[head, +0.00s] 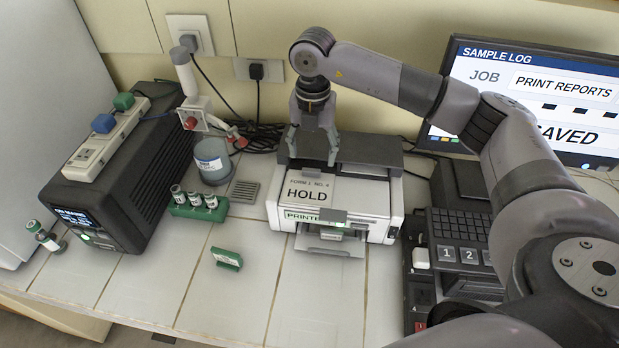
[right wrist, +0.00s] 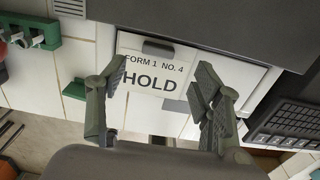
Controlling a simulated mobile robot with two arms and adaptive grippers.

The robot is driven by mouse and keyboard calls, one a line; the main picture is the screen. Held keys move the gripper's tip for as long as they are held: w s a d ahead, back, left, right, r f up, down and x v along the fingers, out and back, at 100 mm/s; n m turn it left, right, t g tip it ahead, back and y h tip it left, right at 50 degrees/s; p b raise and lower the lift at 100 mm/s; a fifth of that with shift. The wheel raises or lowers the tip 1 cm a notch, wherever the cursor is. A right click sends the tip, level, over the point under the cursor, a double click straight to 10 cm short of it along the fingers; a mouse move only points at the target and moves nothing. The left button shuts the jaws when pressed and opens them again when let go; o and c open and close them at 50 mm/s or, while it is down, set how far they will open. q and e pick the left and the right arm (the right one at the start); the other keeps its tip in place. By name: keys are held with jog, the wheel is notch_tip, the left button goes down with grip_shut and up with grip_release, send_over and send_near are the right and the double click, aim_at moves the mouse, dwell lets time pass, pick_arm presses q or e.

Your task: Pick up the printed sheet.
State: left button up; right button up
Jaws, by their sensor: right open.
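The printed sheet (head: 335,195) lies on top of the white printer (head: 374,229). It is white and reads "FORM 1 NO. 4" and "HOLD". My right gripper (head: 312,154) points down over the back of the printer, near the sheet's far edge. In the right wrist view the sheet (right wrist: 150,97) shows between and beyond the open fingers of my right gripper (right wrist: 161,78). Nothing is held between them. Whether the fingertips touch anything is unclear. My left gripper is in neither view.
A green rack (head: 198,208) with vials and a dark box (head: 128,178) with a power strip stand left of the printer. A small green holder (head: 227,258) lies in front. A keypad (head: 460,228) and a monitor (head: 540,95) stand at the right. Front-middle tiles are clear.

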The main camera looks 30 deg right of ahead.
aim_at(311, 170)
jog(key=shift+f, duration=0.5)
notch_tip(311, 170, down, 4)
jog(key=p, duration=0.3)
jog(key=shift+w+f, duration=0.15)
jog(key=shift+f, duration=0.4)
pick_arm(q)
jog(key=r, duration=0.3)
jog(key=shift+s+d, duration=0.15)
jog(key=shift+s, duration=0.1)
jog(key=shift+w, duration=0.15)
pick_arm(e)
jog(key=c, duration=1)
jog(key=shift+r, duration=0.1)
jog(key=shift+c, duration=0.2)
